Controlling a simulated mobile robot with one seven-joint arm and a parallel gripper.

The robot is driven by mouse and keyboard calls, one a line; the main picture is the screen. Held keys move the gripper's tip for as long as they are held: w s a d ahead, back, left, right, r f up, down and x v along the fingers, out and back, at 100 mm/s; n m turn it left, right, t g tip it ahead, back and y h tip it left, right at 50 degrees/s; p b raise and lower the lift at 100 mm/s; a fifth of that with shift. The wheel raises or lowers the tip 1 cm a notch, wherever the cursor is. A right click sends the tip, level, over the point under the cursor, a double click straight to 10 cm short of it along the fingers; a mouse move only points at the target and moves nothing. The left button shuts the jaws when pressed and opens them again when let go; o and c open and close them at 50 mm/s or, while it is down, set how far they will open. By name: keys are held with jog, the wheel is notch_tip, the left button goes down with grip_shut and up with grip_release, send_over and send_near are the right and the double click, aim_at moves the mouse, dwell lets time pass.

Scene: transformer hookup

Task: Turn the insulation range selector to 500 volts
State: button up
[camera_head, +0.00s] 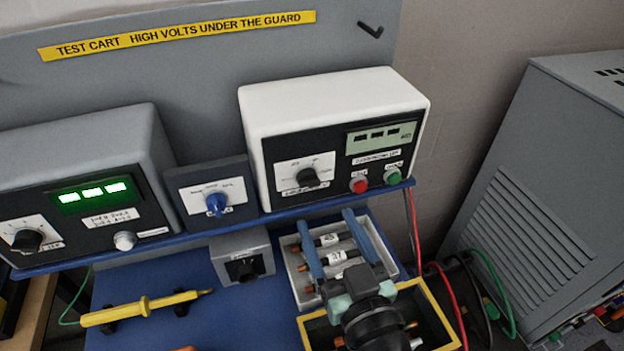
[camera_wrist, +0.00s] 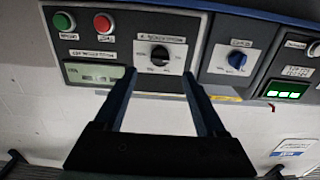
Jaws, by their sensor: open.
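The insulation tester is a white-topped box (camera_head: 335,110) with a black front, on the blue shelf. Its black range selector knob (camera_head: 308,178) sits on a white dial plate; it also shows in the wrist view (camera_wrist: 160,57). The dial lettering is too small to read, so I cannot tell the knob's setting. My gripper (camera_head: 326,218) is open and empty, its two blue fingers pointing toward the tester. In the wrist view my gripper (camera_wrist: 158,75) has its fingertips spread either side of the knob's line, apart from the knob.
Red (camera_head: 358,184) and green (camera_head: 391,177) buttons sit right of the knob. A blue-knob panel (camera_head: 216,203) and a meter with green digits (camera_head: 93,192) stand left. Below are a tray of labelled rods (camera_head: 290,245), a yellow probe (camera_head: 140,308) and a yellow-rimmed box (camera_head: 440,315).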

aim_at(308, 181)
jog(key=p+x, duration=0.2)
jog(key=x, duration=0.6)
jog(key=shift+w+a+p, duration=0.1)
jog(key=shift+w+p, duration=0.1)
jog(key=shift+p, duration=0.15)
grip_shut()
